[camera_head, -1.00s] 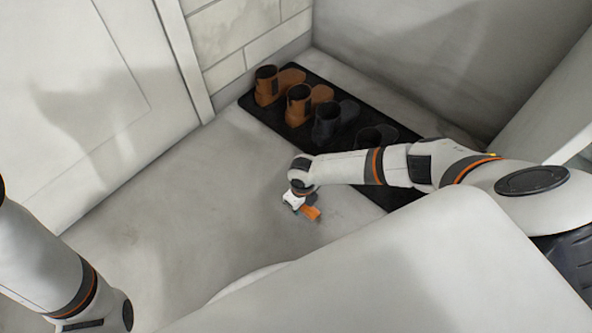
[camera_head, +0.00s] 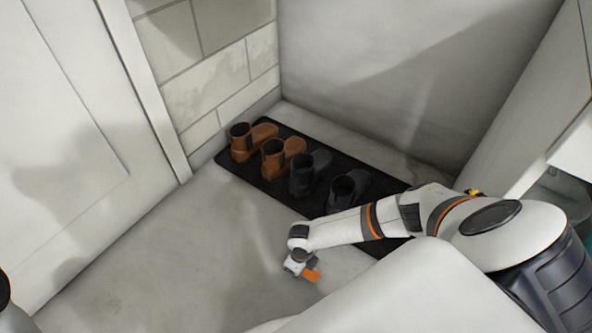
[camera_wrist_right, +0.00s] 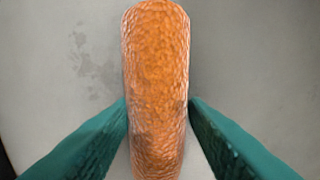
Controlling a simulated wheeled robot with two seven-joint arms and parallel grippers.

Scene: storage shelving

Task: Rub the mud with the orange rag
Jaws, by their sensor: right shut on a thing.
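The orange rag (camera_head: 312,275) is in my right gripper (camera_head: 303,270), low over the grey floor, near the middle bottom of the head view. In the right wrist view the rag (camera_wrist_right: 157,70) is a long, rough-textured orange piece, with the two green fingers of my right gripper (camera_wrist_right: 158,105) pressed against its sides. Faint darker mud marks (camera_wrist_right: 85,60) show on the floor left of the rag in the wrist view. I cannot tell whether the rag touches the floor. My left gripper is out of view.
A black mat (camera_head: 265,185) behind my right gripper holds a brown pair of boots (camera_head: 273,160) and dark boots (camera_head: 303,180). A tiled wall (camera_head: 215,85) and a white door (camera_head: 60,130) stand on the left. The floor (camera_head: 170,250) left of the gripper is clear.

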